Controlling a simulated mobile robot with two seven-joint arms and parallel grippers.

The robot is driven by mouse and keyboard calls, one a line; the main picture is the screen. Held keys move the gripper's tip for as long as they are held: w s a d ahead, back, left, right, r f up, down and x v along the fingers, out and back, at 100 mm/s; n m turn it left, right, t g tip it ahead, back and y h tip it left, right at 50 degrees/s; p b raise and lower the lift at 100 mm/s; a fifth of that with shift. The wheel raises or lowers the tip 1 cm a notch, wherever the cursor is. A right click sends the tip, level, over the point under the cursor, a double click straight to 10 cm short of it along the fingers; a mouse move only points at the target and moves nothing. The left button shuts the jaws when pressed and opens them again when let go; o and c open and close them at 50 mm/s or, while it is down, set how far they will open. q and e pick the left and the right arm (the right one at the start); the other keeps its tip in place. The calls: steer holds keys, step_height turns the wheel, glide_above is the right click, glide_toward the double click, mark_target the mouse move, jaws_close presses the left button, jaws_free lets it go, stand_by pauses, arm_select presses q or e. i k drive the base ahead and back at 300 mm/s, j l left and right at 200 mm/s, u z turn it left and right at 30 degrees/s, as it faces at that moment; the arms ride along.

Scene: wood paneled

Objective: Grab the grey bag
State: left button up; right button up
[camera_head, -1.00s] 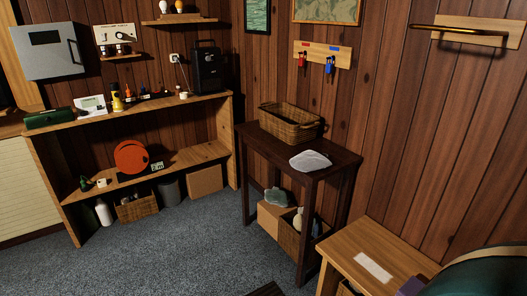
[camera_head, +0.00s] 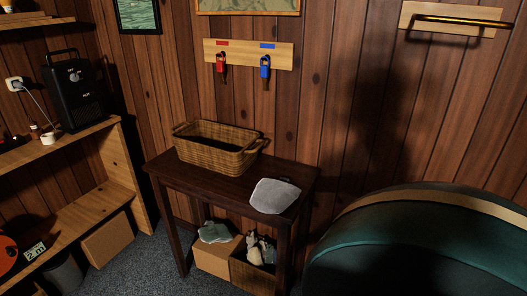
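A flat, soft-looking light grey item, which looks like the grey bag (camera_head: 274,196), lies on the front right part of a dark wooden side table (camera_head: 228,184). A wicker basket (camera_head: 222,158) with handles stands behind it to the left on the same table. Neither of my grippers shows in the head view.
A large dark green rounded object (camera_head: 420,245) with a tan band fills the lower right. Under the table are a cardboard box (camera_head: 213,261) and an open box (camera_head: 250,276) with items. A wooden shelf (camera_head: 95,205) stands at left. Red and blue keys hang on a wall rack (camera_head: 245,54).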

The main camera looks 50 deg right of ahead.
mark_target(269, 196)
steer(key=i+z, duration=0.4)
steer(key=i+j+z, duration=0.2)
steer(key=z, duration=0.2)
steer(key=i+j+z, duration=0.25)
steer(key=z, duration=0.15)
steer(key=i+j+z, duration=0.15)
steer(key=z, duration=0.35)
steer(key=i+j+z, duration=0.25)
steer(key=z, duration=0.25)
steer(key=i+j+z, duration=0.1)
steer(key=j+z, duration=0.2)
steer(key=z, duration=0.2)
steer(key=i+j+z, duration=0.1)
steer(key=j+z, duration=0.25)
steer(key=z, duration=0.15)
steer(key=j+z, duration=0.35)
steer(key=z, duration=0.15)
